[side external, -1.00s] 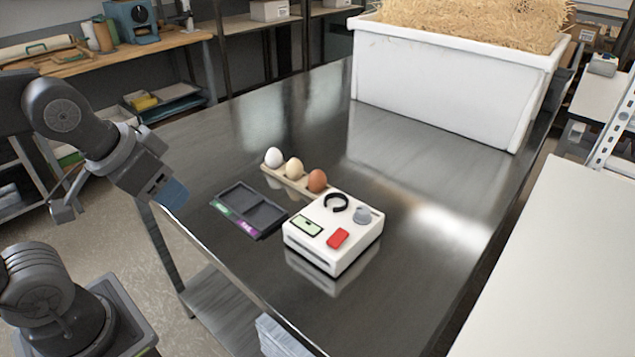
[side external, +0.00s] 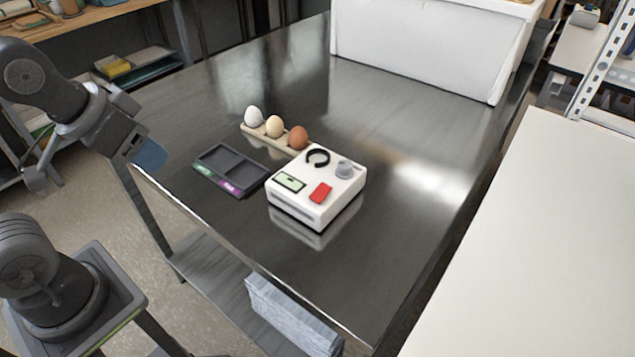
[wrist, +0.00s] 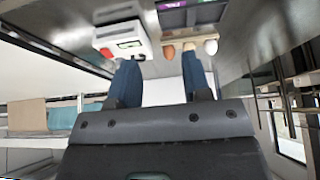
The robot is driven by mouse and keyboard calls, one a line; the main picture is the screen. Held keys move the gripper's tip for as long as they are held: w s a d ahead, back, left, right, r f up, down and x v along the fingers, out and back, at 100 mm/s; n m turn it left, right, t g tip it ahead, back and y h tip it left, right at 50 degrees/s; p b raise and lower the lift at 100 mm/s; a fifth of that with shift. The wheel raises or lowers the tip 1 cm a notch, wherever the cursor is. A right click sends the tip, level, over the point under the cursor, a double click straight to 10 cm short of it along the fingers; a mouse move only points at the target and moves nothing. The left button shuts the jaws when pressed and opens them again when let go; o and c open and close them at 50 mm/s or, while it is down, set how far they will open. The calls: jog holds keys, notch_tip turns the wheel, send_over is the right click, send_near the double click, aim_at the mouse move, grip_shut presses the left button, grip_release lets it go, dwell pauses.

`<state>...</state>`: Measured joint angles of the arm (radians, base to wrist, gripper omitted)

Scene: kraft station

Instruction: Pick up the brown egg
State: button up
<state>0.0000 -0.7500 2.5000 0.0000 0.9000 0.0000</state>
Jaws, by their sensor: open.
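The brown egg (side external: 299,137) stands upright at the right end of a pale egg holder (side external: 262,138), beside a cream egg (side external: 275,126) and a white egg (side external: 254,117). In the wrist view the brown egg (wrist: 169,52) shows small and far off, above and between my fingers. My gripper (side external: 95,172) is at the left, off the table's edge and well apart from the eggs. Its two blue fingers (wrist: 160,82) are spread, with nothing between them.
A white device (side external: 316,190) with a black ring, a grey knob and a red button stands just in front of the brown egg. A dark two-part tray (side external: 230,170) lies to the left. A large white bin (side external: 430,50) stands at the back. The metal table is clear to the right.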

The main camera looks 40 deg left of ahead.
jog(key=o, duration=0.6)
jog(key=shift+c, duration=0.2)
jog(key=w+r+n+g, duration=0.2)
jog(key=w+r+n, duration=0.25)
jog(key=w, duration=0.35)
jog(key=n+g, duration=0.4)
jog(key=n, duration=0.9)
send_over(298, 136)
jog(key=w, duration=0.1)
notch_tip(298, 136, down, 7)
jog(key=shift+n, duration=0.25)
notch_tip(298, 136, down, 8)
jog(key=shift+w+a+f, duration=0.1)
jog(key=shift+f, duration=0.05)
jog(key=shift+a+f, duration=0.2)
jog(key=shift+f, duration=1.15)
jog(key=shift+a+f, duration=0.2)
jog(key=shift+f, duration=1.15)
